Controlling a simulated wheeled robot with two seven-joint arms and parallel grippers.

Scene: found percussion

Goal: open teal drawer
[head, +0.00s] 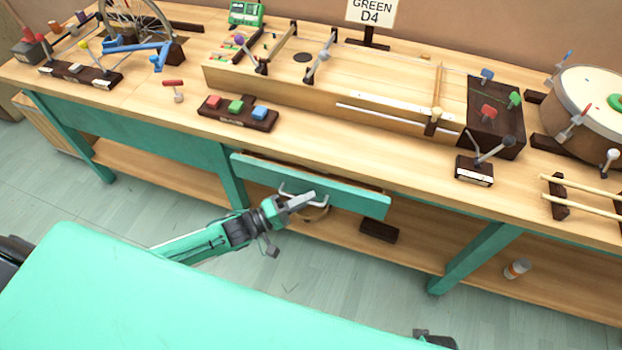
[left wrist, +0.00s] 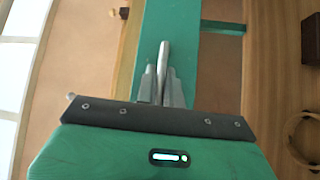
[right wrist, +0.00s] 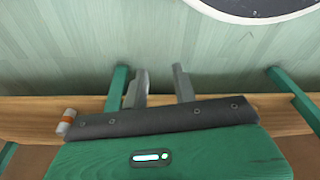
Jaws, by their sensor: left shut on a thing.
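The teal drawer (head: 345,193) hangs under the front edge of the wooden workbench and stands a little out from it, with a narrow gap showing above its front. Its front also shows in the left wrist view (left wrist: 210,70). My left gripper (head: 308,198) is at the drawer's front, shut on its grey metal bar handle (left wrist: 164,60). The handle's bar shows between the two fingers. My right gripper (right wrist: 163,85) is open and empty, its fingers apart over the pale green floor.
On the bench (head: 150,100) stand a block with red, green and blue buttons (head: 237,112), a long wooden box (head: 350,105) and a drum (head: 590,100). A dark block (head: 379,230) lies on the lower shelf. A bench leg (head: 472,260) stands right of the drawer. A white-orange canister (head: 517,268) lies farther right.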

